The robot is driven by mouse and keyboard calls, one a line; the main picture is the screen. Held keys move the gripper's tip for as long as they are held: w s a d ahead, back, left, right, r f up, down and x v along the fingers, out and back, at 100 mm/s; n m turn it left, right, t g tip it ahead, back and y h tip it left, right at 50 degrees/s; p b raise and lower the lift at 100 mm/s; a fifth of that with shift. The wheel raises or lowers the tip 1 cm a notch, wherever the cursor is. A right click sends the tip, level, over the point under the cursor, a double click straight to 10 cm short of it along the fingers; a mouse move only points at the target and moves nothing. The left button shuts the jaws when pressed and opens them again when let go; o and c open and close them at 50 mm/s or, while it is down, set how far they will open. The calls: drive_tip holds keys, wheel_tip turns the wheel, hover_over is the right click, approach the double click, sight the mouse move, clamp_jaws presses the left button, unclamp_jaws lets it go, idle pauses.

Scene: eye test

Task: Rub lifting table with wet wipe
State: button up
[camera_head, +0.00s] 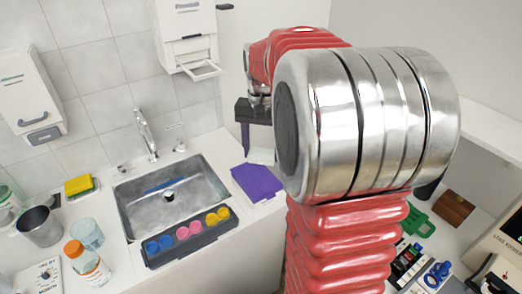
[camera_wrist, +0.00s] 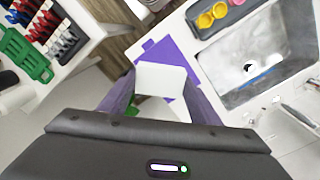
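My gripper (camera_wrist: 160,82) has two purple-grey fingers that stand apart in the wrist view. A white, flat, square piece (camera_wrist: 160,78) spans the gap between the fingertips and looks held; it may be the wet wipe. In the head view my gripper (camera_head: 255,135) hangs beside the counter, with the white piece (camera_head: 262,155) at its fingertips. A purple flat sheet (camera_head: 257,182) lies on the counter right of the sink, and it also shows beyond the white piece in the wrist view (camera_wrist: 158,50). I cannot make out which thing is the lifting table.
A metal sink (camera_head: 172,195) is left of the purple sheet, with a dark tray (camera_head: 190,240) of coloured cups at its front edge. An orange-capped bottle (camera_head: 88,265) stands at the left. A green rack (camera_wrist: 25,52) lies on the right-hand bench. My arm hides much of the head view.

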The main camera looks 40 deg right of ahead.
drive_tip(key=c, duration=0.4)
drive_tip(key=shift+o, duration=0.2)
drive_tip(key=shift+w+a+f, duration=0.15)
drive_tip(key=shift+w+a, duration=0.15)
drive_tip(key=shift+w, duration=0.05)
drive_tip(key=w+a+f+n, duration=0.4)
drive_tip(key=w+a, duration=0.2)
drive_tip(key=a, duration=0.4)
drive_tip(key=w+a+f+n, duration=0.4)
drive_tip(key=w+a, duration=0.3)
drive_tip(key=a, duration=0.4)
drive_tip(key=shift+n, duration=0.8)
drive_tip(key=shift+s, duration=0.15)
